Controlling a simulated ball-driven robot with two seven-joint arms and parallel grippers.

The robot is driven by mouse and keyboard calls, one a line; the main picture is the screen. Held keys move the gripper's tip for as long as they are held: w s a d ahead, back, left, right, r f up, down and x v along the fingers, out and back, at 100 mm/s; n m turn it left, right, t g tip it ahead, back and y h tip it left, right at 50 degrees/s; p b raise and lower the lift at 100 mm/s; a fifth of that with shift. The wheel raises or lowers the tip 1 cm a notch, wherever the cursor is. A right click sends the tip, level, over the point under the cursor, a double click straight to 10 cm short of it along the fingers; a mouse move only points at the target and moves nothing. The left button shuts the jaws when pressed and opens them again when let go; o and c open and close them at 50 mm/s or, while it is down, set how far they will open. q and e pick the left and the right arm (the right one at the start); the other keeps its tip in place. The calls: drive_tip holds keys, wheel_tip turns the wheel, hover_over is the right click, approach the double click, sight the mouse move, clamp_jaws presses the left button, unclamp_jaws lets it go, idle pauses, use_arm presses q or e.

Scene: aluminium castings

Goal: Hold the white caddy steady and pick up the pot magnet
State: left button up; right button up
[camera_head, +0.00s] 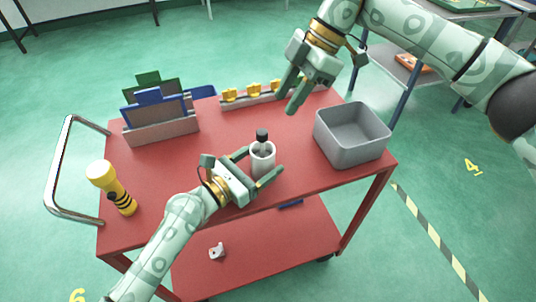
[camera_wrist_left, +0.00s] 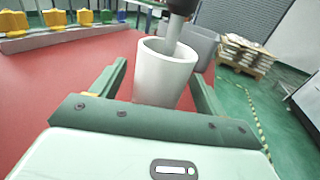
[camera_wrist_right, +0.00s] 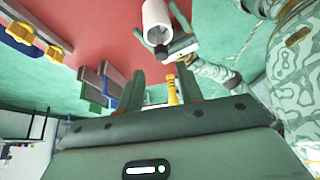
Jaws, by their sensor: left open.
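The white caddy (camera_head: 262,160) is an upright white cup near the front middle of the red cart top. The pot magnet (camera_head: 262,136) stands in it, its black knob and grey stem showing above the rim and its lower end hidden. My left gripper (camera_head: 266,163) is open, with one finger on each side of the caddy; the left wrist view shows the caddy (camera_wrist_left: 163,75) between the fingers, contact unclear. My right gripper (camera_head: 289,101) is open and empty, raised above the cart's back part. The right wrist view shows the caddy (camera_wrist_right: 157,25) beyond its fingertips.
A grey bin (camera_head: 350,151) stands right of the caddy. Behind are a rack with yellow pieces (camera_head: 252,100) and a holder with blue and green plates (camera_head: 160,130). A yellow flashlight (camera_head: 112,189) stands at the left. The cart's middle is clear.

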use_arm(q)
drive_tip(key=shift+x, duration=1.4)
